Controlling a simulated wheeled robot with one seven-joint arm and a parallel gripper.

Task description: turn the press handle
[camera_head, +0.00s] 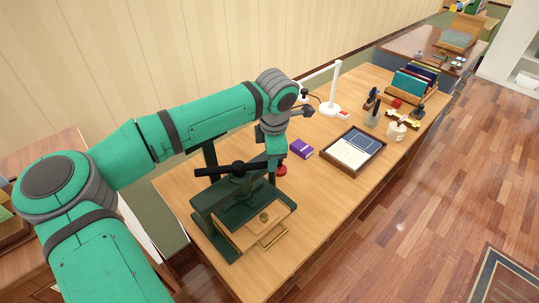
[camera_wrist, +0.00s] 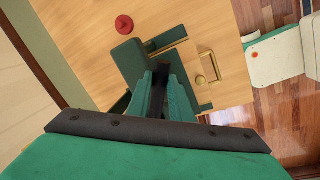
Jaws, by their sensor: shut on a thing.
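The press (camera_head: 222,213) is a dark green frame on the near end of the wooden desk, with a wooden board and a brass fitting at its base. Its black bar handle (camera_head: 222,171) lies crosswise on top, close to level. My gripper (camera_head: 273,167) points down at the handle's right end and is shut on it. In the wrist view my gripper (camera_wrist: 160,85) has its two fingers on either side of the dark handle bar (camera_wrist: 157,88). The press (camera_wrist: 133,62) shows below it, partly hidden by the fingers. The exact finger contact is hard to see.
A red round object (camera_head: 281,170) and a purple box (camera_head: 301,149) sit close to the press. A framed tray (camera_head: 353,151), white lamp (camera_head: 329,108), mug (camera_head: 396,131) and book rack (camera_head: 410,88) stand further along the desk. Open wooden floor lies to the right.

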